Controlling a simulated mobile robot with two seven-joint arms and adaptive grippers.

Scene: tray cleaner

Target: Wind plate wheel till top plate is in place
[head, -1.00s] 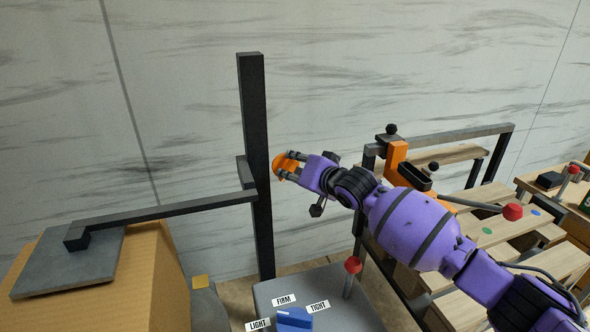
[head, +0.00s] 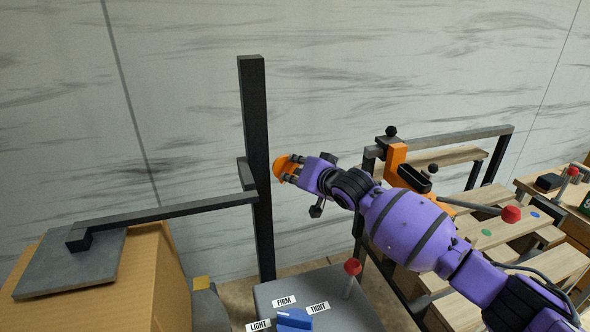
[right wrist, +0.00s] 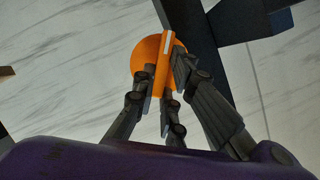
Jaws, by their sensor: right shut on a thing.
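The plate wheel is an orange knob (head: 284,168) on the right side of the tall black post (head: 254,150). In the right wrist view the orange wheel (right wrist: 150,58) is round with a raised bar that carries a white mark. My right gripper (head: 292,168) is shut on that bar, and its fingers (right wrist: 164,85) lie on both sides of it. The grey top plate (head: 62,268) hangs from a black arm (head: 165,214) and lies on or just over the top of a cardboard box (head: 160,285); I cannot tell whether they touch. My left gripper is out of view.
A grey console (head: 345,315) with a blue knob (head: 294,319), LIGHT, FIRM and TIGHT labels and a red-topped lever (head: 352,267) stands below the post. A slatted wooden conveyor (head: 490,232) with orange clamp (head: 396,165) lies right, under my arm.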

